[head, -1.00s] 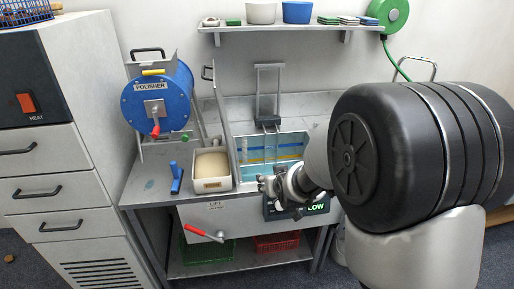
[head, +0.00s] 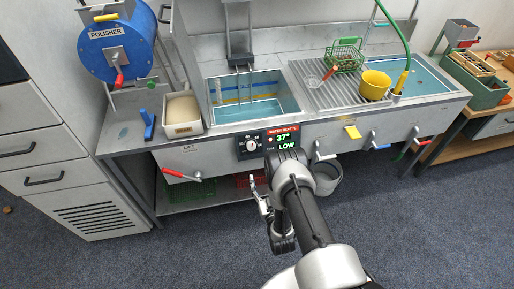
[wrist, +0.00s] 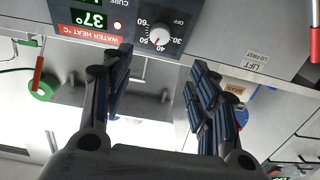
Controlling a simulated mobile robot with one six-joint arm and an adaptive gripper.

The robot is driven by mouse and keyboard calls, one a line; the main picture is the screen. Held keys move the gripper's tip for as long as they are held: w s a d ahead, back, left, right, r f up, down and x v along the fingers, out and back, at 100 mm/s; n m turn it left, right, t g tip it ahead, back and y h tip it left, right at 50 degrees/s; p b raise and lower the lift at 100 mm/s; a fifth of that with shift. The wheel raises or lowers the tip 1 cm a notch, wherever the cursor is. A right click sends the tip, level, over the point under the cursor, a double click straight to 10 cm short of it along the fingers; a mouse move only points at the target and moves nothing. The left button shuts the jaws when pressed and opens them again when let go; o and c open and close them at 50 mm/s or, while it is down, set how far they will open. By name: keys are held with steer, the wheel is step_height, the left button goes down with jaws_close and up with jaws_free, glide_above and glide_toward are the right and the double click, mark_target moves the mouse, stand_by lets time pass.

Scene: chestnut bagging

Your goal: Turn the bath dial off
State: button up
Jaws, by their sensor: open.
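The bath dial (head: 250,145) is a round white knob on a dark panel at the front of the sink bench. In the wrist view the dial (wrist: 159,35) appears upside down, with OFF, 30, 40, 50 and 60 around it. Its pointer seems to be near 40, but it is small. The display (head: 285,141) beside it reads 37° and LOW under WATER HEAT. My gripper (head: 262,197) is below and in front of the panel, apart from the dial. In the wrist view my gripper (wrist: 160,68) is open and empty, its fingers on either side below the dial.
A red lift lever (head: 182,175) sticks out left of the dial. The water bath (head: 250,111) is above it. Tap levers (head: 322,153) and a grey bucket (head: 327,178) are to the right. The floor in front is clear.

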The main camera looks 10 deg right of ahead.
mark_target(252, 147)
steer(key=w+b, duration=0.1)
steer(key=w, duration=0.4)
steer(key=w+b, duration=0.1)
steer(key=w, duration=0.5)
steer(key=w+b, duration=0.2)
steer(key=w, duration=0.3)
steer(key=shift+w+a+f, duration=0.15)
steer(key=shift+a+f, duration=0.05)
steer(key=shift+a, duration=0.05)
steer(key=shift+c, duration=0.3)
steer(key=c, duration=1)
